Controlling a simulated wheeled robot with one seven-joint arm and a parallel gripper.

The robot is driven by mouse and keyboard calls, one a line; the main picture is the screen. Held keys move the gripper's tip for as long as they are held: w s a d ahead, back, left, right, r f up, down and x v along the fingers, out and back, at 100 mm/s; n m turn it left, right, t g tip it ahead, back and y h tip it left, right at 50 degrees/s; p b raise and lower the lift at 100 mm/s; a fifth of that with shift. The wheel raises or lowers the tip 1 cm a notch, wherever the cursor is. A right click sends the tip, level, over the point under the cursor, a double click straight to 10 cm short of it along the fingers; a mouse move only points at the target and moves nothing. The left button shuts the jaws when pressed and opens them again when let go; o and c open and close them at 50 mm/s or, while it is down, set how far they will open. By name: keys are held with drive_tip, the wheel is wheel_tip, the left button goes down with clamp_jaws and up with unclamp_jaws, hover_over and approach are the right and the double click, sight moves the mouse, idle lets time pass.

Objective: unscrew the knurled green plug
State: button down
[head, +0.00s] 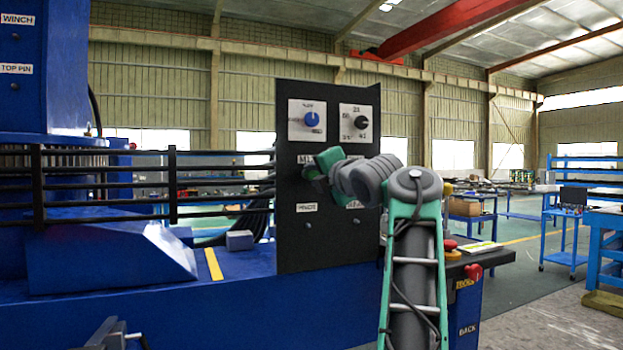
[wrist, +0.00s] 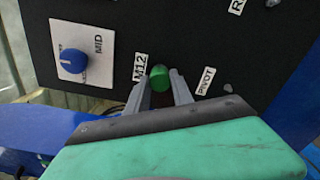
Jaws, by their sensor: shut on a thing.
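The green plug (wrist: 159,78) shows in the wrist view between my gripper's fingertips, beside a label reading M12 on the black panel (wrist: 200,40). My gripper (wrist: 160,90) is shut on the plug, one finger on each side. In the head view my arm reaches to the black panel (head: 290,240), and my gripper (head: 312,170) is at its left middle. The plug is hidden there behind my gripper and wrist. I cannot tell how far the plug sits in the panel.
A blue knob (head: 311,119) and a black knob (head: 361,122) are on the panel above my gripper. Black rails (head: 105,185) run to the left of the panel. A red knob (head: 473,271) is at the right on the bench. A PIVOT label (wrist: 206,81) is right of the plug.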

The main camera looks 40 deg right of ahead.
drive_tip(key=n, duration=0.2)
drive_tip(key=shift+f+n, duration=0.15)
drive_tip(key=shift+n, duration=0.25)
drive_tip(key=n+b, duration=0.1)
drive_tip(key=n, duration=0.4)
drive_tip(key=c, duration=1)
unclamp_jaws()
drive_tip(key=shift+c, duration=0.2)
drive_tip(key=shift+c, duration=0.7)
